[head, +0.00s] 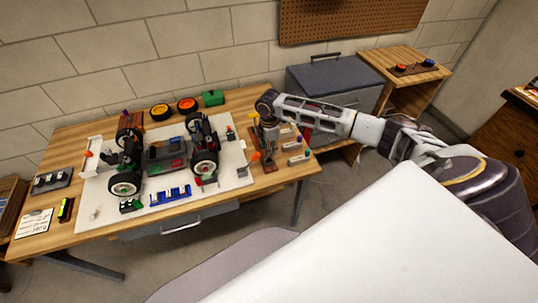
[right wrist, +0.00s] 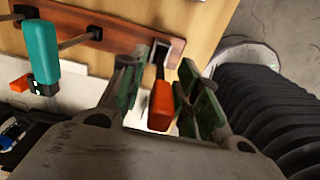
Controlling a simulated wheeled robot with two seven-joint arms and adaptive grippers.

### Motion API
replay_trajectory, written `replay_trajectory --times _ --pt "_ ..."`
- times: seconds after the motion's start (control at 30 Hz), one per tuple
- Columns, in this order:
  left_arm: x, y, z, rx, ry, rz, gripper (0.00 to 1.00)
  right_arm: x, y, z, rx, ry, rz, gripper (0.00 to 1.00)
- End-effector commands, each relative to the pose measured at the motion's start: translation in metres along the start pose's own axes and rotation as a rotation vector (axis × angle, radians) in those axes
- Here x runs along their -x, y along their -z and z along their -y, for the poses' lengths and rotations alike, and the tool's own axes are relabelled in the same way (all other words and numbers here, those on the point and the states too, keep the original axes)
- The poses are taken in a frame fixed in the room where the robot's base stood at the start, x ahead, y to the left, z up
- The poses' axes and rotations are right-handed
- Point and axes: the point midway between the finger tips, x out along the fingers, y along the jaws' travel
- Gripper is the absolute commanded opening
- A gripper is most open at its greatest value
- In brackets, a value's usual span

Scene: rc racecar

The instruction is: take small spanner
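My right gripper (head: 268,150) reaches down over the right end of the workbench. In the right wrist view, its two green-padded fingers (right wrist: 160,75) stand apart on either side of an orange-red handle (right wrist: 161,104). The handle lies nearer the right finger; I cannot tell whether they touch. A dark metal shank runs from it toward a red-brown rack (right wrist: 105,36). I cannot tell whether this tool is the small spanner, as its head is unclear. A teal-handled tool (right wrist: 41,54) hangs at the rack, left of the gripper. My left gripper is not in view.
A partly built racecar (head: 165,155) stands on a white mat (head: 225,178) on the workbench (head: 60,236). A blue tool holder (head: 171,195) is at the front. A grey cabinet (head: 335,78) stands behind the bench's right end.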

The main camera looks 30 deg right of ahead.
Motion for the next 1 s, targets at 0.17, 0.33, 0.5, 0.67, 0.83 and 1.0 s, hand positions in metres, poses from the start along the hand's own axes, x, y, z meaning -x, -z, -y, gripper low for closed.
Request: replay_trajectory --times 0.17,0.33,0.5,0.67,0.83,1.0 --pt "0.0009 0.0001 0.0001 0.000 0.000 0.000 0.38 -0.0125 0.0001 0.0005 0.001 0.001 0.000 0.32" --pt "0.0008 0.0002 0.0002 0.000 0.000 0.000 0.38 -0.0139 0.0002 0.0005 0.001 0.000 0.000 0.32" --pt "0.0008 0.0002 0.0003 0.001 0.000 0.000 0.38 -0.0138 0.0002 0.0006 0.001 0.000 0.000 0.32" --pt "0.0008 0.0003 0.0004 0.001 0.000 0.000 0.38 -0.0137 0.0003 0.0005 0.001 0.000 0.000 0.31" --pt "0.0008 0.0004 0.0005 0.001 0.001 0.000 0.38 -0.0136 0.0003 0.0005 0.001 0.000 0.000 0.09" --pt "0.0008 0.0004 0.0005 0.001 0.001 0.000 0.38 -0.0136 0.0003 0.0005 0.001 0.000 0.000 0.00"
